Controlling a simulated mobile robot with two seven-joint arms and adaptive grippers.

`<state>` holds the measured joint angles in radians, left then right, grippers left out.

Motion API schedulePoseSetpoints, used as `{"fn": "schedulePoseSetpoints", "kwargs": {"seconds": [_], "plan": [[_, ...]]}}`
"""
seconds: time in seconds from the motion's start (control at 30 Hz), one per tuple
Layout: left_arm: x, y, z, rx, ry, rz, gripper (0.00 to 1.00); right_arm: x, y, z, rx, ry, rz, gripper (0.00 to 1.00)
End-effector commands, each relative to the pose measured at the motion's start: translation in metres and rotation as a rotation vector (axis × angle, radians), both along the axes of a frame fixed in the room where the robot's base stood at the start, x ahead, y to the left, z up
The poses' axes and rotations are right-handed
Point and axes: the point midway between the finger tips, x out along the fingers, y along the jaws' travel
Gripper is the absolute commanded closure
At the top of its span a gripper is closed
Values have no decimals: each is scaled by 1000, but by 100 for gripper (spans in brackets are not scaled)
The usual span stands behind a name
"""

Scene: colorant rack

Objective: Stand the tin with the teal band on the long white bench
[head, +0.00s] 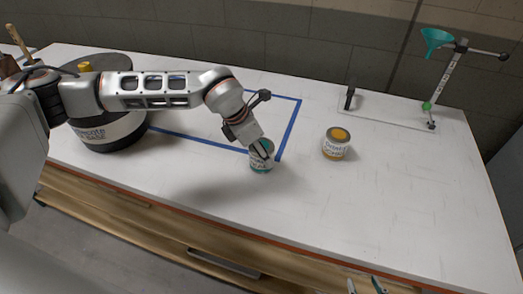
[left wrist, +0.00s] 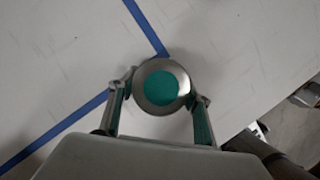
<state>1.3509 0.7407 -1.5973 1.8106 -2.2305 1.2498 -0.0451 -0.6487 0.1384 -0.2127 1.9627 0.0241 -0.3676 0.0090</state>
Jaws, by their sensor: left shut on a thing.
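The tin with the teal band (head: 262,164) is upright at the near right corner of the blue tape outline, over the long white bench (head: 400,200). My left gripper (head: 262,150) is shut on it from above, with a finger on either side. In the left wrist view the tin's round teal top (left wrist: 161,88) sits between the two fingers (left wrist: 160,105). Its base is at or very close to the bench top; I cannot tell whether it touches. My right gripper (head: 365,287) shows only its fingertips at the bottom edge, apart and empty.
A tin with an orange-yellow top (head: 337,142) stands to the right. A dark round drum with a pale label band (head: 110,132) stands at the left. A stand with a teal funnel (head: 436,85) is at the back right. The bench's front right is clear.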

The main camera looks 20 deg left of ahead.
Motion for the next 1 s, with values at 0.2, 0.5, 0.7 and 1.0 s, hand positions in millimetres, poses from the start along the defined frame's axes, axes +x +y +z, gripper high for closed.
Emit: {"fn": "schedulePoseSetpoints", "kwargs": {"seconds": [0.2, 0.5, 0.7, 1.0], "plan": [[0, 0, -3, -1, -1, 0, 76, 0, 0, -4, -1, 0, 1, 60], [0, 0, -3, 0, 0, 0, 35, 0, -1, -4, -1, 2, 0, 60], [0, 0, 0, 0, 0, 1, 35, -1, -1, -1, -2, 1, 1, 60], [-11, 14, 43, 0, -3, 1, 35, 0, -1, -8, -1, 0, 1, 60]]}}
